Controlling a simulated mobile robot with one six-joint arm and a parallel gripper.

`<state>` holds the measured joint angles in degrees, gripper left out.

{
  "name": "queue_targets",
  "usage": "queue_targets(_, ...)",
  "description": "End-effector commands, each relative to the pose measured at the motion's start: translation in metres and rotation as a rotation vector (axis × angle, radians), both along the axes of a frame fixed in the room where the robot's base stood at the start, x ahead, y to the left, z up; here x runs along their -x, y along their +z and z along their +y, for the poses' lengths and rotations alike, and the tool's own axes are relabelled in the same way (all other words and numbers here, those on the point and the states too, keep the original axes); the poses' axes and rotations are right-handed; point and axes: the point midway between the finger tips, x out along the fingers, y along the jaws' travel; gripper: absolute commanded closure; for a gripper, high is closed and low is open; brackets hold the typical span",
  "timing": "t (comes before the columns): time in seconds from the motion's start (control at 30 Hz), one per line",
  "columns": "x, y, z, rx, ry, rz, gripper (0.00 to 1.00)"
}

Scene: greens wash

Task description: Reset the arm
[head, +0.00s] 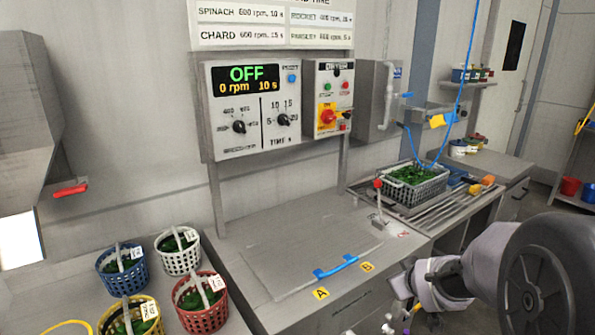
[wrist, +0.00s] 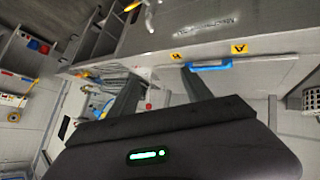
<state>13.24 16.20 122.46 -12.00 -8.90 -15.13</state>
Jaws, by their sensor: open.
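My gripper (wrist: 160,74) shows in the wrist view with its two dark fingers spread apart and nothing between them. In that view the blue lid handle (wrist: 209,66) lies just beyond the right fingertip; I cannot tell how far apart they are. In the head view my arm comes in from the lower right, in front of the dryer cabinet, and the fingertips cannot be made out. The blue handle (head: 336,266) there is on the closed flat lid (head: 300,245), clear of the arm. Yellow labels A (head: 321,293) and B (head: 367,267) sit along the front edge.
A control panel (head: 255,108) reads OFF, 0 rpm, 10 s. Blue, white, red and yellow baskets of greens stand at lower left, the red one (head: 202,319) nearest the cabinet. A grey crate of greens (head: 448,186) sits on the drain rack, with a blue hose above it.

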Motion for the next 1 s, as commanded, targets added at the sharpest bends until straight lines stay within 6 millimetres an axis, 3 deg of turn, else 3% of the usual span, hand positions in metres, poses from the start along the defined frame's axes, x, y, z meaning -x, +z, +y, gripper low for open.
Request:
queue_targets(0.03, 0.027, 0.029, 0.014, -0.063, -0.061, 0.009, 0.42)
queue_targets(0.1, 0.073, 0.056, 0.037, -0.178, -0.158, 0.046, 0.42)
queue_targets(0.2, 0.147, 0.08, 0.073, -0.353, -0.278, 0.108, 0.42)
queue_targets(0.3, 0.215, 0.088, 0.108, -0.519, -0.365, 0.178, 0.42)
queue_targets(0.43, 0.279, 0.087, 0.141, -0.672, -0.43, 0.26, 0.42)
queue_targets(0.5, 0.299, 0.085, 0.151, -0.717, -0.447, 0.291, 0.42)
queue_targets(0.6, 0.311, 0.083, 0.157, -0.747, -0.459, 0.313, 0.42)
queue_targets(1.0, 0.311, 0.083, 0.158, -0.748, -0.46, 0.314, 0.42)
